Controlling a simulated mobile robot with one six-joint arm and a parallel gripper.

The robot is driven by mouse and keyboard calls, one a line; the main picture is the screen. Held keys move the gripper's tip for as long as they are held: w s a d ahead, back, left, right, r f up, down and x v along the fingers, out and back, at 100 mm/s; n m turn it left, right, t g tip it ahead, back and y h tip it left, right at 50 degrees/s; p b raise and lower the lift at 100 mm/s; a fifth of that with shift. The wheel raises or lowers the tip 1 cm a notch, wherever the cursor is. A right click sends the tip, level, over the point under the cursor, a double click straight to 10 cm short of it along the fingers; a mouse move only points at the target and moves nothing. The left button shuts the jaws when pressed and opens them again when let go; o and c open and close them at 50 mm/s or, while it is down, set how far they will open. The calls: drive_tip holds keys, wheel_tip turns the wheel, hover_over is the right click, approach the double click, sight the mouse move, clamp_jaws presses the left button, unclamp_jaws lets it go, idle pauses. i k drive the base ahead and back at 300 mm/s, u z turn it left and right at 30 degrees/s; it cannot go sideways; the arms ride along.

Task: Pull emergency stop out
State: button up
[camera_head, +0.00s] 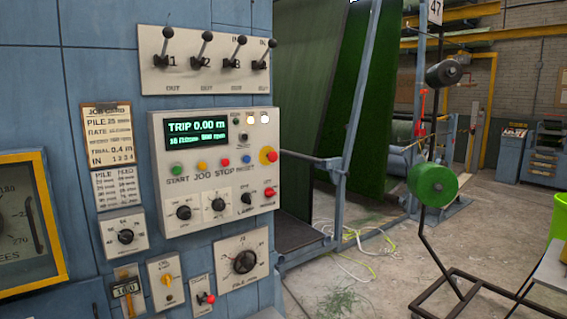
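The emergency stop appears to be the red round button on a yellow collar (268,155) at the right edge of the grey control box (163,210). Whether it is pressed in or out cannot be told at this size. A display (195,133) on the box reads "TRIP 0.00 m". Below the button is a red knob (270,192), and a row of small coloured buttons labelled START, JOG, STOP and RESET (201,163) lies to its left. My gripper is not in view.
Several black levers (205,48) stick out above the box. Dials and small switches sit around it, with a yellow-framed gauge (25,220) at left. Right of the cabinet are green turf (348,95), a dark stand with a green spool (432,185), and loose cables (355,240) on the floor.

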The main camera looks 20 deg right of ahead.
sight(272, 157)
drive_tip(key=z, duration=0.45)
drive_tip(key=k, duration=0.25)
drive_tip(key=u, duration=1.1)
drive_tip(key=i, duration=0.9)
